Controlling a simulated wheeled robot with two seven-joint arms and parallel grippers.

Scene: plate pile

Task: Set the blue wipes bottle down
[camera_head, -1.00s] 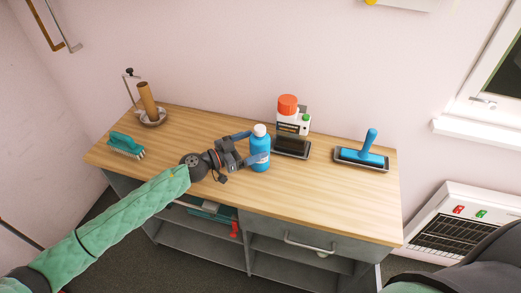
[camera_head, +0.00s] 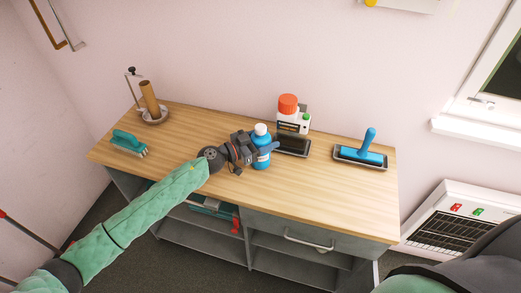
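The blue wipes bottle (camera_head: 262,159), with a white cap, is upright near the middle of the wooden table. The far finger is mostly hidden behind the bottle. The bottle's base is at or very close to the tabletop; I cannot tell if it touches. My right gripper is not in view.
A blue roller (camera_head: 364,152) lies in a tray to the right. The front right tabletop is clear.

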